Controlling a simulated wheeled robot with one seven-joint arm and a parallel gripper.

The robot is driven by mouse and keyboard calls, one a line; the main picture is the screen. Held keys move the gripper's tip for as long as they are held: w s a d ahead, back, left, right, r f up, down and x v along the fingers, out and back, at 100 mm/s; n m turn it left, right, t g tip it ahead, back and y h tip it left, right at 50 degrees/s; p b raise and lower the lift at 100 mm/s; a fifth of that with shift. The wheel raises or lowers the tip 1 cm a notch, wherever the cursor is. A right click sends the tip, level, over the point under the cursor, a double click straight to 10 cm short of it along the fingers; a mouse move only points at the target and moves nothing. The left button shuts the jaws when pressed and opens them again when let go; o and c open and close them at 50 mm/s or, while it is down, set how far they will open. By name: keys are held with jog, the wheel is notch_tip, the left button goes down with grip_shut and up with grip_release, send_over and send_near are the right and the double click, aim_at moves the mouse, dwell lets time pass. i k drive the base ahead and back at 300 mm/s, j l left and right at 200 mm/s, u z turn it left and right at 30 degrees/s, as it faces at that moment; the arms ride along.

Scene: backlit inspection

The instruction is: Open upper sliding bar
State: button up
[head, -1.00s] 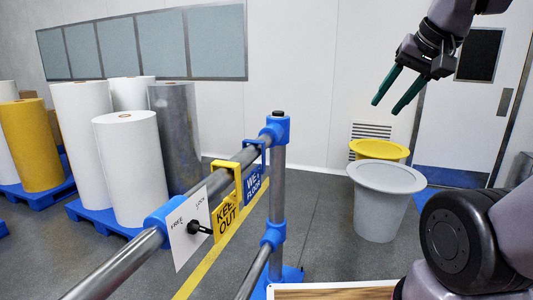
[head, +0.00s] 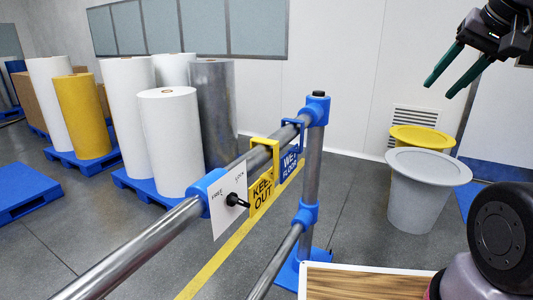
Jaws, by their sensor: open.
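The upper sliding bar (head: 135,253) is a grey metal tube running from the lower left up to a blue fitting on an upright post (head: 312,165). A blue collar on it carries a white plate (head: 226,212) marked FREE and LOCK, with a black knob (head: 236,200) pointing right. A yellow KEEP OUT sign (head: 262,192) and a blue wet floor sign (head: 290,162) hang from the bar. My gripper (head: 452,90) is at the upper right, open and empty, its two green fingers pointing down-left, well apart from the bar and knob.
A lower bar (head: 275,262) runs below the upper one. Grey (head: 420,200) and yellow (head: 420,138) bins stand right of the post. A wood-topped surface with a white edge (head: 365,283) is at the bottom. Several rolls stand on blue pallets (head: 150,184) behind the bar.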

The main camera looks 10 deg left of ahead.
aim_at(98, 282)
jog(key=u, duration=1.3)
